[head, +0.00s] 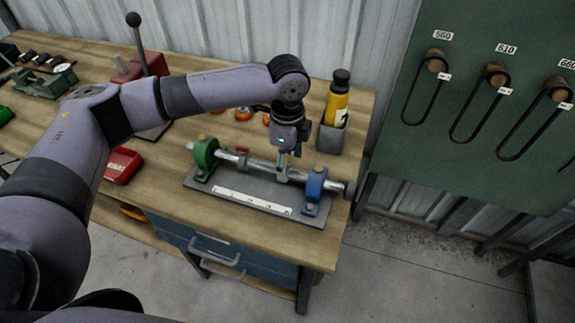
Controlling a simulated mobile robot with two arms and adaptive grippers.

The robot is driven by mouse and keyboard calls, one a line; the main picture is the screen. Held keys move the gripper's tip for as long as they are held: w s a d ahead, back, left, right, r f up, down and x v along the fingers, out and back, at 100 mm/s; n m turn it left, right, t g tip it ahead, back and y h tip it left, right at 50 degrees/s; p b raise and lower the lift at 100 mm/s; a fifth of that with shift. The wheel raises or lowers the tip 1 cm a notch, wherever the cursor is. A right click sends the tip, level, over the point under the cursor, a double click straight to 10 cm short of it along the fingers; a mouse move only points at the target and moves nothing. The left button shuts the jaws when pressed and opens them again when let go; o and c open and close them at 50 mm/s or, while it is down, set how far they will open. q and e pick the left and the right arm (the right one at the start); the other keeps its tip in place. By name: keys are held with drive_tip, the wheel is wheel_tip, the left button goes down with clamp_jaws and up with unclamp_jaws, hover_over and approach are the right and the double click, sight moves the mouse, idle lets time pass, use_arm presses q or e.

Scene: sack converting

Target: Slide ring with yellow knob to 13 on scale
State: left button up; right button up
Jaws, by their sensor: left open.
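A metal shaft (262,166) runs between a green bearing block (205,155) and a blue bearing block (316,185) on a grey base plate. A white scale strip (252,202) lies along the front of the plate; its numbers are too small to read. A ring with a red knob (242,155) sits on the shaft near the green block. My left gripper (284,166) points down, open, at the shaft near the blue block. A pale ring-like part (283,176) shows at its fingertips. No yellow knob can be made out on a ring; my gripper may hide it.
A yellow bottle (337,100) stands in a grey holder (331,137) behind the blue block. Small orange items (243,113) lie behind the shaft. A red box (122,166) and a lever press (138,70) stand to the left. Belts hang on a green board (480,140) at right.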

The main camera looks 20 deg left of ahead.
sight(288, 167)
use_arm(q)
wheel_tip(288, 167, down, 2)
drive_tip(key=shift+f, duration=0.65)
drive_tip(key=c, duration=0.7)
clamp_jaws()
use_arm(e)
drive_tip(key=shift+s+a+r, duration=0.15)
drive_tip(key=shift+s, duration=0.65)
